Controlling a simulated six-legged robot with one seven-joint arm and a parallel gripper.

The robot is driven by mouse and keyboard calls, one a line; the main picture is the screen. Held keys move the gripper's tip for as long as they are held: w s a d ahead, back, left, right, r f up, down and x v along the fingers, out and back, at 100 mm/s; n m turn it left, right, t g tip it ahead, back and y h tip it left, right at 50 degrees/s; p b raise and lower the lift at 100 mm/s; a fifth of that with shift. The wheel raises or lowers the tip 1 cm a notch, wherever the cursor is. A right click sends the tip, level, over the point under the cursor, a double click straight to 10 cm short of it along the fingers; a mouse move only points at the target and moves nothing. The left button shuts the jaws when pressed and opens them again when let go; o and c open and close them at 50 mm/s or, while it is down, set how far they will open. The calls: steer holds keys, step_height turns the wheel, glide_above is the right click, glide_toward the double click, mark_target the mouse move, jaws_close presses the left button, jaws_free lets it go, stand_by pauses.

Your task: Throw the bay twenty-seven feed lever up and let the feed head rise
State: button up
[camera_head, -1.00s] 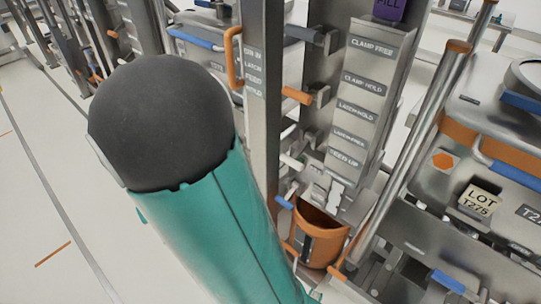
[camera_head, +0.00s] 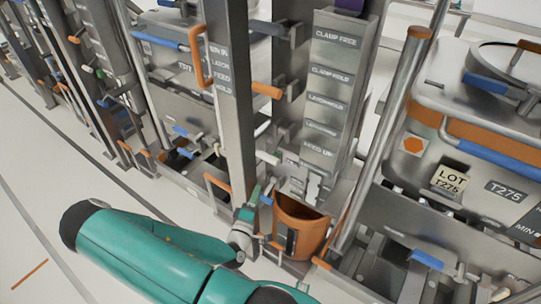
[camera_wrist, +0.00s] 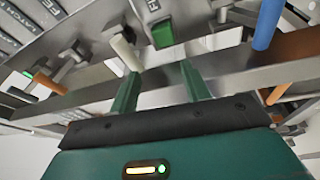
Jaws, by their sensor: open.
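A label column (camera_head: 328,80) reads CLAMP FREE at the top and FEED UP near its foot. A white-handled lever (camera_head: 268,157) sticks out left of the FEED UP label; I cannot tell for sure that it is the feed lever. My gripper (camera_head: 250,201) is low, below that handle, left of an orange cup (camera_head: 298,228). In the wrist view my gripper (camera_wrist: 160,83) is open and empty, its two teal fingers apart. A white handle (camera_wrist: 124,52) stands just beyond the left fingertip, with a green block (camera_wrist: 162,33) to its right. The feed head is not identifiable.
A steel post (camera_head: 232,110) stands close on the left. The floor (camera_head: 60,220) at left is clear.

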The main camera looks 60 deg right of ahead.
mark_target(270, 153)
steer(key=d+r+n+t+h, duration=0.1)
steer(key=d+r, duration=0.1)
steer(key=d, duration=0.2)
steer(key=d+r+n+t, duration=0.1)
steer(key=d+r+n, duration=0.1)
steer(key=d+r, duration=0.1)
steer(key=d+r+n+t+h, duration=0.1)
steer(key=d+r+n, duration=0.1)
steer(key=d, duration=0.3)
steer(key=shift+w+d+r+t+h, duration=0.15)
steer(key=shift+r+t, duration=0.05)
steer(key=shift+r, duration=0.2)
steer(key=shift+w+d+r+t+h, duration=0.1)
steer(key=shift+r+t+h, duration=0.1)
steer(key=shift+r, duration=0.15)
jaws_close()
